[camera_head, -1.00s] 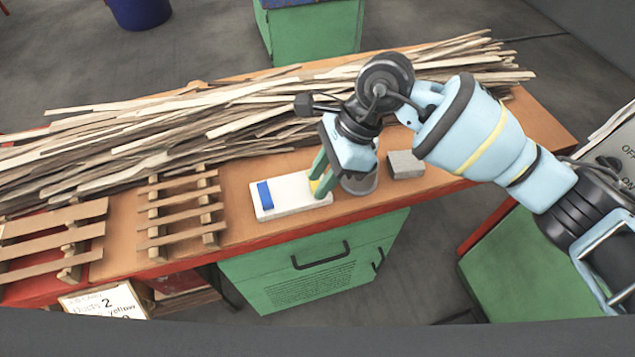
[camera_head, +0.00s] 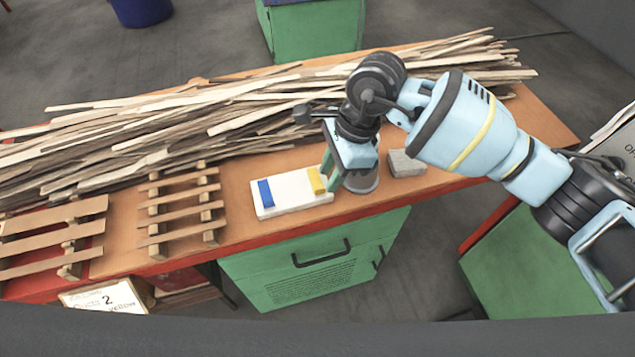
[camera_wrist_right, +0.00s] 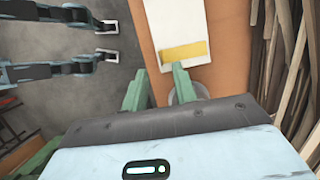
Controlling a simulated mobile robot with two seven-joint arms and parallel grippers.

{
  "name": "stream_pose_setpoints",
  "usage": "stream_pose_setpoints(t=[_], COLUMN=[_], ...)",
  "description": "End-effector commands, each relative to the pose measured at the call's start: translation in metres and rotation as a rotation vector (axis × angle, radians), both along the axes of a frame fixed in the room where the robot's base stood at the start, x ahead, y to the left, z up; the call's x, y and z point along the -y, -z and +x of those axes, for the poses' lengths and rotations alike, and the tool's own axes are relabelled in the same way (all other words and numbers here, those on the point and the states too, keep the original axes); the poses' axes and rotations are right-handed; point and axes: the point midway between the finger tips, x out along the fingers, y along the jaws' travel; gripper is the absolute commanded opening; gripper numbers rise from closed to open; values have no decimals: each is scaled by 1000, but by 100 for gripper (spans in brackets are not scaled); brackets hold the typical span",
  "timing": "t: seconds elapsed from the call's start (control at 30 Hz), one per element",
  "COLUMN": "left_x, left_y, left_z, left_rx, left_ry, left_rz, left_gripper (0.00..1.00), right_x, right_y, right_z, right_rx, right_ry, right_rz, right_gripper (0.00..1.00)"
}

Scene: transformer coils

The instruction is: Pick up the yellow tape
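The yellow tape (camera_head: 316,181) is a small yellow block at the right end of a white board (camera_head: 292,200) on the workbench. In the right wrist view the yellow tape (camera_wrist_right: 184,51) lies across the white board (camera_wrist_right: 178,22), just beyond the fingertips. My right gripper (camera_head: 329,175) is close beside the tape, on its right. In the right wrist view my right gripper (camera_wrist_right: 159,68) has its green fingers apart with nothing between them. Its height above the board is hard to tell. My left gripper does not show.
A blue block (camera_head: 265,193) sits at the board's left end. A grey cylinder (camera_head: 362,180) stands behind the gripper, and a grey block (camera_head: 405,164) lies to its right. Long wooden strips (camera_head: 200,120) cover the back of the bench. Wooden racks (camera_head: 182,210) stand left.

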Motion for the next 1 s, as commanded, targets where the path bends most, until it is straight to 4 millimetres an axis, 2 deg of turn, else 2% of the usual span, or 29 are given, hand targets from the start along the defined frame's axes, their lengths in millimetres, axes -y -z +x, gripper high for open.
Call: stream_pose_setpoints(t=[0.3,0.53,0.73,1.0], left_x=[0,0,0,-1], left_y=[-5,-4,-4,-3], left_z=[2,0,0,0], left_rx=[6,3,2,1], left_ry=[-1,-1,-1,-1], left_rz=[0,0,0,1], left_gripper=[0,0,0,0], right_x=[-14,-14,-14,-14], right_y=[37,39,39,39], right_z=[-4,-4,-4,-4], right_rx=[0,1,1,1], right_ry=[0,0,0,0], right_rz=[0,0,0,0], right_gripper=[28,28,2,0])
